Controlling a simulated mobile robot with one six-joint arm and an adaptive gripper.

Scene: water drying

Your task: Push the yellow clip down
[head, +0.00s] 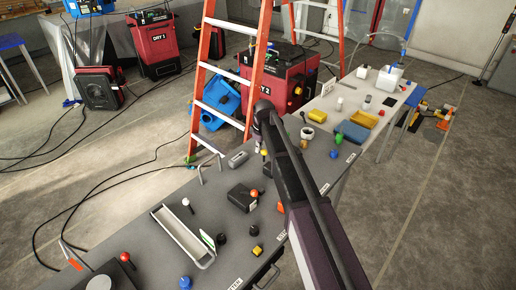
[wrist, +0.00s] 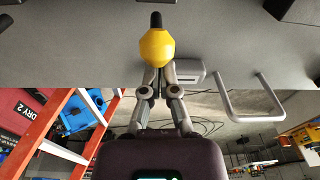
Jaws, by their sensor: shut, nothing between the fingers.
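A yellow rounded piece with a black stem (wrist: 156,48) stands at the grey table's surface in the upper middle of the wrist view; I take it as the yellow clip. In the head view a small yellow spot (head: 264,152) shows just below the end of my arm. My gripper (wrist: 158,84) is shut and empty, with its fingertips together right at the yellow piece. I cannot tell whether they touch it. In the head view my gripper (head: 259,140) is small and partly hidden by my arm.
A grey block (wrist: 187,72) and a bent metal handle (wrist: 252,112) are close to the right of my gripper in the wrist view. A black box (head: 242,197) and a white tray (head: 183,236) lie nearer on the table. An orange ladder (head: 199,85) stands behind.

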